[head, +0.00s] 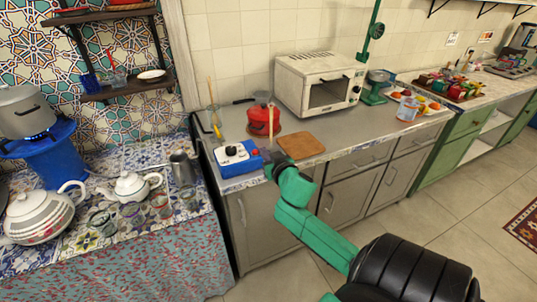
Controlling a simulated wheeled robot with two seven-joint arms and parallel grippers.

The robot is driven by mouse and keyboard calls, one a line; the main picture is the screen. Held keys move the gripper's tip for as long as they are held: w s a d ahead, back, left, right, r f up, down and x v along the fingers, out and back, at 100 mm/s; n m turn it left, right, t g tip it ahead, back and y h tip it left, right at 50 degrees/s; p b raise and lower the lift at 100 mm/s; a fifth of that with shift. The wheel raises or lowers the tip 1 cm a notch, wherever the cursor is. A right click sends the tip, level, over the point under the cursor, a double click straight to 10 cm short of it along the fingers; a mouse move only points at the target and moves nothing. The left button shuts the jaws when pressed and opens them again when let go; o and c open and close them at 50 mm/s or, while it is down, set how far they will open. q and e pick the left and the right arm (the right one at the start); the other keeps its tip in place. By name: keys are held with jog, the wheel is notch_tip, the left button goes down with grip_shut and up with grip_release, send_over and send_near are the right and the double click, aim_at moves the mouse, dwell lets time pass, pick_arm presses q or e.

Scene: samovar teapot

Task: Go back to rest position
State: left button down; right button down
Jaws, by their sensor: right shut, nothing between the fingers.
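My right arm comes in from the lower right. My right gripper (268,160) is shut and empty at the front edge of the grey counter (235,183), close to the right side of a blue and white box-shaped appliance (238,157). I cannot tell whether they touch. My left gripper is out of view. A white teapot (133,187) and a larger decorated pot (40,215) stand on the patterned table (165,235) at left. A metal pot (25,111) sits on a blue stand (48,150) behind them.
A red kettle (263,120), wooden board (301,145) and white microwave (322,83) stand on the counter. Several glasses (160,205) and a metal jug (182,170) are on the table. Green cabinets (440,155) stand at right.

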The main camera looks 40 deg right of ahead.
jog(key=v, duration=0.3)
jog(key=shift+r, duration=0.1)
dwell(0.3)
